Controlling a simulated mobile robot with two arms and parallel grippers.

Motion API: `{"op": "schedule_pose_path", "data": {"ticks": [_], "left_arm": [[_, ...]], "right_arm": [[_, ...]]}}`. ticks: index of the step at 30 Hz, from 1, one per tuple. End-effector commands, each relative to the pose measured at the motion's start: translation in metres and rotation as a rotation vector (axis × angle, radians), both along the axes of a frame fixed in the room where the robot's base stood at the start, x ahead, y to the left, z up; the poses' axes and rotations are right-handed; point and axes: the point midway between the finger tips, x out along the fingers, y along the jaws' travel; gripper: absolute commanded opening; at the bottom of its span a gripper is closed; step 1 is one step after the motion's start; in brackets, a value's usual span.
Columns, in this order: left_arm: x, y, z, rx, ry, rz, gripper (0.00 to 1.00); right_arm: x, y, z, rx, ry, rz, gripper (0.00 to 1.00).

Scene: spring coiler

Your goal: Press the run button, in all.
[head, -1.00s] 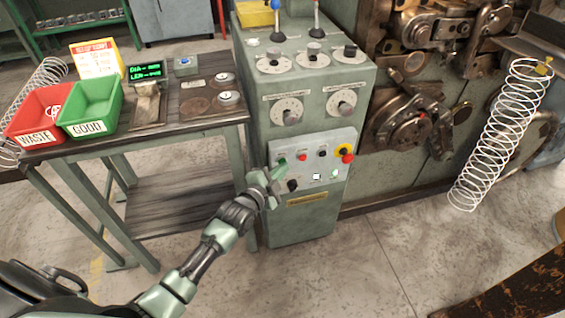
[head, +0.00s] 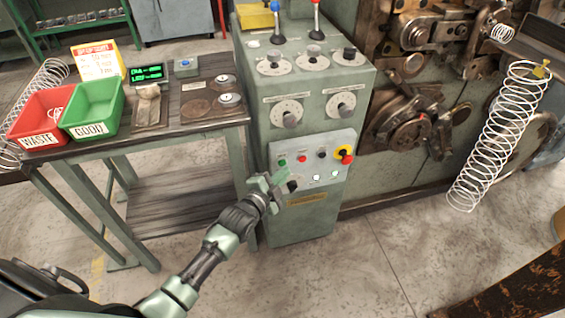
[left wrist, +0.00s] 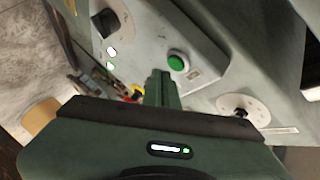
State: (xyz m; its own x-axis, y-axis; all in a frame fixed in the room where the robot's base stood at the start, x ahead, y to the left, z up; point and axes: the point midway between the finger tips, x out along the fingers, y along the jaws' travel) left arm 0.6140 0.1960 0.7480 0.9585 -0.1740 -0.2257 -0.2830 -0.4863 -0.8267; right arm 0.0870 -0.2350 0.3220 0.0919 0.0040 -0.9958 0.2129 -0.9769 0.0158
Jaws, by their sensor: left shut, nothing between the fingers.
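A green push button (head: 282,162) sits at the upper left of the grey control panel (head: 312,190) in the head view; its label is too small to read. It also shows in the left wrist view (left wrist: 177,62), standing out from its panel with nothing on it. My left gripper (head: 272,178) is shut and empty, just below and left of the button. In the left wrist view its closed fingertips (left wrist: 160,74) are beside the button and look apart from it. My right gripper is not in view.
A red button (head: 302,159), a black button (head: 322,154) and a red-on-yellow stop knob (head: 347,156) share the panel. A black rotary knob (head: 292,186) is close to my gripper. A table with red (head: 18,127) and green (head: 103,118) bins stands left.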

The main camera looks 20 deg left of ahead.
Motion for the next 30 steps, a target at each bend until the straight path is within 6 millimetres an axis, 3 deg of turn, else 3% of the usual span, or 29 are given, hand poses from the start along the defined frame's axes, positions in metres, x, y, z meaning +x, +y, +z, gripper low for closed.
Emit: {"op": "schedule_pose_path", "data": {"ticks": [5,21,30], "left_arm": [[-0.001,-0.001,0.0,0.0,0.001,-0.001,0.0],[-0.04,-0.027,0.001,-0.001,0.001,0.0,0.0],[-0.042,-0.028,0.0,0.0,0.001,-0.001,0.0]], "right_arm": [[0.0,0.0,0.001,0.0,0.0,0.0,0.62],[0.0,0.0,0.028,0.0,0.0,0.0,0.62],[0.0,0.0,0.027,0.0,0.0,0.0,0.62]]}}
